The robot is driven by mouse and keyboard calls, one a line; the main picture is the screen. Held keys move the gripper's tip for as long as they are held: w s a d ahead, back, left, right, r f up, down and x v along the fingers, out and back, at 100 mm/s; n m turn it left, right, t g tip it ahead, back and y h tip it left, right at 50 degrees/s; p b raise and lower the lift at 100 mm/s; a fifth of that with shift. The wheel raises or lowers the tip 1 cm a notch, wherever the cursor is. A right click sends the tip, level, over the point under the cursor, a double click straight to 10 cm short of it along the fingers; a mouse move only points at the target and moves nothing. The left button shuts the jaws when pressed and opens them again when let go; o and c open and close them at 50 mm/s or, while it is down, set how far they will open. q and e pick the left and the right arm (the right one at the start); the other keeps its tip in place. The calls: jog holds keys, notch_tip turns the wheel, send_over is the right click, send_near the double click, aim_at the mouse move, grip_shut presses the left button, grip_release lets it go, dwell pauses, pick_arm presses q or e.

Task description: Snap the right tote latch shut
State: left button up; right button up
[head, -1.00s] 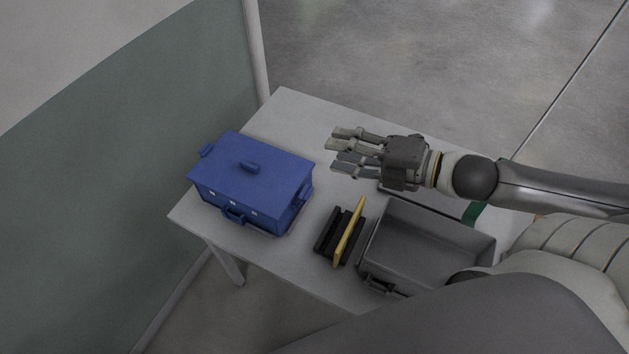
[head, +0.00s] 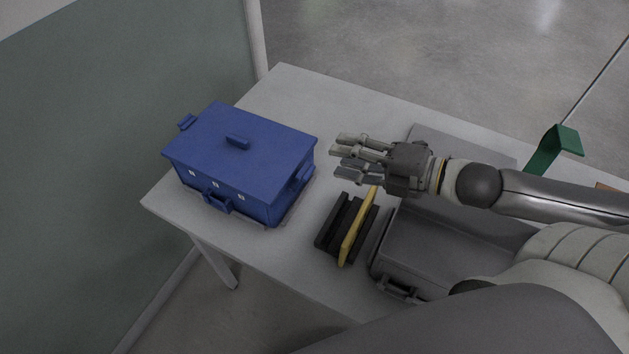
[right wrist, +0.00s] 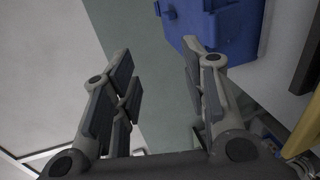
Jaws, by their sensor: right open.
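The blue tote (head: 240,151) stands on the left part of the table with its lid on and a knob on top. Its right latch (head: 304,177) is on the right end and seems to stand out at a slant from the wall. Another latch (head: 187,122) sticks out at the left end. My right gripper (head: 346,158) is open and empty, to the right of the tote, fingers pointing left towards it and apart from it. In the right wrist view the open fingers (right wrist: 157,62) show with part of the blue tote (right wrist: 232,30) beyond them. My left gripper is out of view.
Black and yellow upright pieces (head: 346,228) stand on the light table (head: 290,95) right of the tote. A grey bin (head: 440,255) is beside them, partly under my arm. A green bracket (head: 553,150) is at the right. A green-grey panel (head: 90,190) borders the left.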

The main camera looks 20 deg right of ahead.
jog(key=b, duration=0.3)
send_near(303, 177)
jog(key=w+d+f, duration=0.1)
jog(key=w, duration=0.1)
jog(key=x, duration=0.7)
jog(key=shift+w+b, duration=0.15)
jog(key=shift+b, duration=0.3)
jog(key=shift+a, duration=0.1)
jog(key=c, duration=0.9)
grip_shut()
